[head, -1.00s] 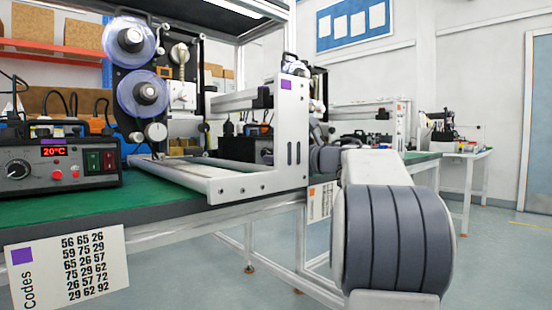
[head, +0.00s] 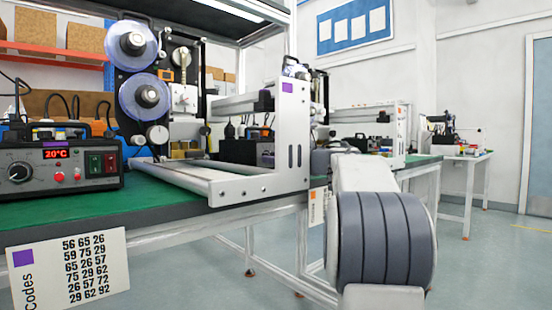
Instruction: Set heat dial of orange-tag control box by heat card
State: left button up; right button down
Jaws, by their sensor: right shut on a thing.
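My right arm reaches from the lower right toward the far side of a silver frame post. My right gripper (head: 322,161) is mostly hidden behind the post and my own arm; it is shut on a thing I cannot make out. An orange-tagged card (head: 317,208) hangs on the bench edge just below there, partly covered. The orange-tag control box and its heat dial cannot be made out. No heat card can be identified. My left gripper is not in view.
A purple-tagged control box (head: 62,170) with a black dial and a 20°C display stands at left. A purple "Codes" card (head: 68,268) hangs before it. The silver frame post (head: 291,140) stands beside my right arm. The floor at right is clear.

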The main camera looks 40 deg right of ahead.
jog(key=m+p, duration=0.5)
jog(key=shift+a+r, duration=0.15)
jog(key=shift+r, duration=0.05)
jog(key=m+p, duration=0.8)
jog(key=shift+r+g+y, duration=0.1)
jog(key=shift+g+y, duration=0.2)
jog(key=shift+y, duration=0.1)
jog(key=m+p, duration=0.8)
jog(key=p, duration=0.1)
jog(key=shift+y, duration=0.3)
jog(key=shift+m+p, duration=1.4)
jog(key=shift+f, duration=0.2)
jog(key=c, duration=0.5)
grip_release()
jog(key=shift+c, duration=0.2)
jog(key=shift+s, duration=0.1)
